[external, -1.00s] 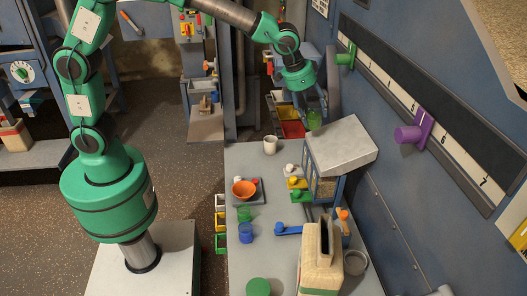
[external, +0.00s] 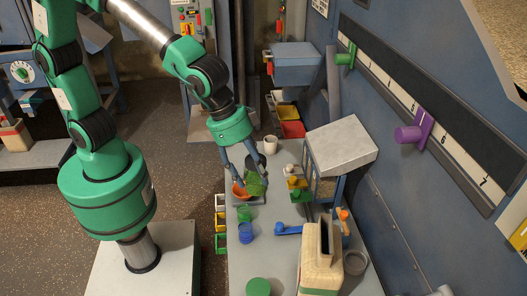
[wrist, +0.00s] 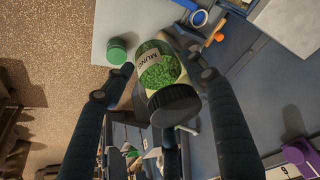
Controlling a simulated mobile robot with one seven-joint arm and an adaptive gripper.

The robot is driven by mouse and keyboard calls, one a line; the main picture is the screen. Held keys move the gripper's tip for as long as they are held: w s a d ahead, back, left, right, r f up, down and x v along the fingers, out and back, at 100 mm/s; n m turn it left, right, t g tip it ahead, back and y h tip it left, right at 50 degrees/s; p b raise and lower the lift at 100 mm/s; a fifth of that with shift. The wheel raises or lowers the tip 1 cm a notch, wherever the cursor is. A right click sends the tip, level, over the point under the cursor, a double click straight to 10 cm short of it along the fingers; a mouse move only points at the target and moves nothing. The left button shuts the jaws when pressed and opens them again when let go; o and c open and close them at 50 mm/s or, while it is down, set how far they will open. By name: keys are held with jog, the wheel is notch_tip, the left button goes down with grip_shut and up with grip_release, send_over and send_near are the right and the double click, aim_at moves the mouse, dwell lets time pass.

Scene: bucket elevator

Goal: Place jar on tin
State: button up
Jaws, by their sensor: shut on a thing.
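The jar with green contents, a "MUNG" label and a dark lid (wrist: 168,80) is between my gripper's fingers. In the external view the jar (external: 256,184) is tilted, over or beside an orange bowl (external: 238,190). My gripper (external: 252,172) is shut on it. On the bench, a green cylinder (external: 244,213), a blue cylinder (external: 246,233) and a larger round green-topped container (external: 258,287) stand in a row toward the front. A green cylinder (wrist: 117,50) also shows in the wrist view. I cannot tell which one is the tin.
A white mug (external: 270,145) stands behind the gripper. A blue-handled lever (external: 289,230) lies between. The bench's front left is mostly clear around the cylinders.

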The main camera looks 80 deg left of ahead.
jog(key=s+d+m, duration=0.1)
jog(key=s+d, duration=0.1)
jog(key=s, duration=0.2)
jog(key=s+d, duration=0.2)
jog(key=s, duration=0.3)
jog(key=s+d+m, duration=0.1)
jog(key=s+d, duration=0.1)
jog(key=s, duration=0.2)
jog(key=shift+s+d+f+m+h+p, duration=0.15)
jog(key=shift+d+f+m+h+p, duration=0.15)
jog(key=shift+f+h+p, duration=0.1)
jog(key=shift+c, duration=0.2)
notch_tip(320, 180, down, 18)
jog(key=shift+s, duration=0.15)
jog(key=shift+f, duration=0.1)
jog(key=b, duration=0.1)
send_over(256, 289)
jog(key=shift+s+a+f, duration=0.2)
jog(key=shift+s+f, duration=0.1)
jog(key=shift+f, duration=0.4)
jog(key=shift+s+b+x, duration=0.15)
jog(key=shift+b+x, duration=0.15)
jog(key=shift+x, duration=0.6)
jog(key=shift+s+b+x, duration=0.15)
jog(key=shift+b+x, duration=0.1)
jog(key=shift+x, duration=0.6)
jog(key=shift+a+f, duration=0.15)
jog(key=shift+f, duration=0.2)
